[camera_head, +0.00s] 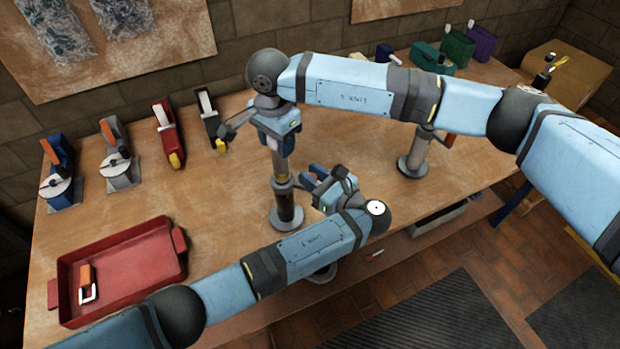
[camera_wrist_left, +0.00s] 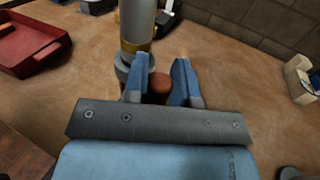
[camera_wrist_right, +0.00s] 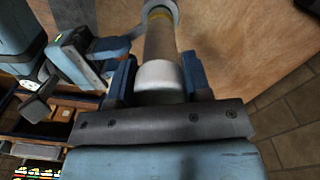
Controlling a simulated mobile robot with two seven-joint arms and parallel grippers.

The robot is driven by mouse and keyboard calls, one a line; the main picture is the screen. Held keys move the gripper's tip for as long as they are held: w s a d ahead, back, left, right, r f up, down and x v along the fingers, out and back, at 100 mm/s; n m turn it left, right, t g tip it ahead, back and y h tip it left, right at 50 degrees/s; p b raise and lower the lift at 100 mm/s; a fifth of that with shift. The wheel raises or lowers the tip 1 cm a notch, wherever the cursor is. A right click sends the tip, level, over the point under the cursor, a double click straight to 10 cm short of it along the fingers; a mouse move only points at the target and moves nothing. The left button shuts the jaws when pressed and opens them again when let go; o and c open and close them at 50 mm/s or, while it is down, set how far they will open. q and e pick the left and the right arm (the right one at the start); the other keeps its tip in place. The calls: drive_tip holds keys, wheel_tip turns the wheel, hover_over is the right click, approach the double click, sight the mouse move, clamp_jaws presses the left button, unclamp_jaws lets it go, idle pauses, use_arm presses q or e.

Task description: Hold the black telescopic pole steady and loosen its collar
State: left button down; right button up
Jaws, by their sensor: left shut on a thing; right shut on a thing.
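The black telescopic pole (camera_head: 286,205) stands upright on a round grey flange on the bench, with a pale upper tube and a yellowish collar (camera_head: 283,182) above its black lower part. My right gripper (camera_head: 278,142) is shut on the upper tube near its top; in the right wrist view the pale tube end (camera_wrist_right: 160,78) sits between the fingers. My left gripper (camera_head: 318,187) is beside the pole at collar height. In the left wrist view its fingers (camera_wrist_left: 160,82) are around a reddish-brown knob or handle (camera_wrist_left: 158,88), mostly hidden, with the pole just behind the left finger.
A second, paler pole (camera_head: 416,152) with a reddish handle stands to the right. A red tray (camera_head: 125,242) holding an orange-handled tool lies at the left. Bench between tray and pole is clear.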

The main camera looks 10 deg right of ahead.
use_arm(q)
drive_tip(key=shift+w+d+n+g+y, duration=0.1)
drive_tip(key=shift+w+n+g+y, duration=0.05)
drive_tip(key=shift+n+g+y, duration=0.2)
drive_tip(key=c, duration=0.9)
unclamp_jaws()
wheel_tip(320, 180, up, 10)
drive_tip(key=shift+r, duration=0.1)
